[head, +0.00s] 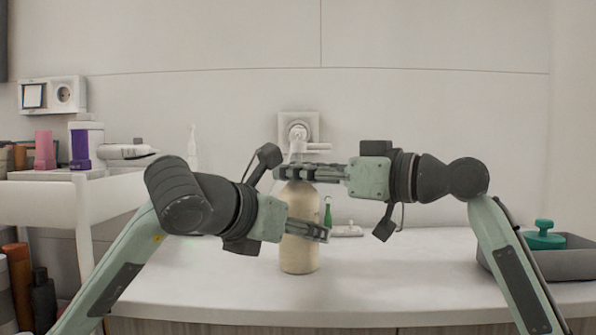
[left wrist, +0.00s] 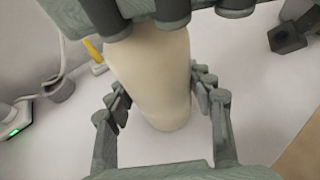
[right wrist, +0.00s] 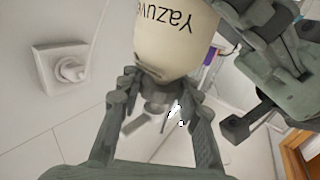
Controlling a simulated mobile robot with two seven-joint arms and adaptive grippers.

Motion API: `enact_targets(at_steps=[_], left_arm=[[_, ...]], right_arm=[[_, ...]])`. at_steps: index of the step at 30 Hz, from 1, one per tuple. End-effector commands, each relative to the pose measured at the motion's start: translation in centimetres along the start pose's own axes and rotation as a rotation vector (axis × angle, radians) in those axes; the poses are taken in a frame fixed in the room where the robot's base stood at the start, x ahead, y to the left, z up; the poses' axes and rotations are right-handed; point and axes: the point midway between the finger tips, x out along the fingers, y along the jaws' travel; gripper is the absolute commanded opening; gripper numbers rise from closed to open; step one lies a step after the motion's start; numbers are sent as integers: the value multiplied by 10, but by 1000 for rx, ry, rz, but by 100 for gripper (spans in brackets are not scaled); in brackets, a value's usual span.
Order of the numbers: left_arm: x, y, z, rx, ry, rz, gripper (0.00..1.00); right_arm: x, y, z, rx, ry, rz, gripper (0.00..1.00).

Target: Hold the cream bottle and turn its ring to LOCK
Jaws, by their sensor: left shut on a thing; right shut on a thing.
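The cream bottle (head: 299,258) stands upright on the white counter, its middle and top partly covered by my grippers. My left gripper (head: 318,231) is shut around its body from the left; the left wrist view shows its fingers on both sides of the bottle (left wrist: 155,75). My right gripper (head: 285,172) comes from the right and is shut around the bottle's top. In the right wrist view the bottle (right wrist: 178,38) appears upside down with "Yazuve" lettering, and the fingers flank its neck. The ring and its LOCK mark cannot be made out.
A white cart (head: 45,197) with pink and purple items stands at left. A grey tray (head: 570,262) with a green-lidded item (head: 544,236) is at right. A wall fixture (head: 298,127) is above. The front counter is clear.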

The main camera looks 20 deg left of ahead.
Motion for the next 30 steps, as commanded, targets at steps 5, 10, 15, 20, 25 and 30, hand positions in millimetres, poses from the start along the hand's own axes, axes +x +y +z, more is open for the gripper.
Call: enact_targets(at_steps=[5,10,15,20,25,30], left_arm=[[-1,0,1,4,-4,-1,8],[-1,-1,1,4,-4,-1,8],[-1,-1,1,4,-4,-2,8],[-1,-1,1,5,-5,-2,8],[-1,-1,1,4,-5,-2,8],[-1,-1,1,4,-5,-3,8]], right_arm=[[1,2,2,4,-8,-107,4],[1,2,2,6,-7,-229,4],[1,1,2,6,-6,-338,4],[1,1,2,5,-6,-414,4],[0,1,2,2,-3,-461,4],[0,0,2,2,-2,-478,4]])
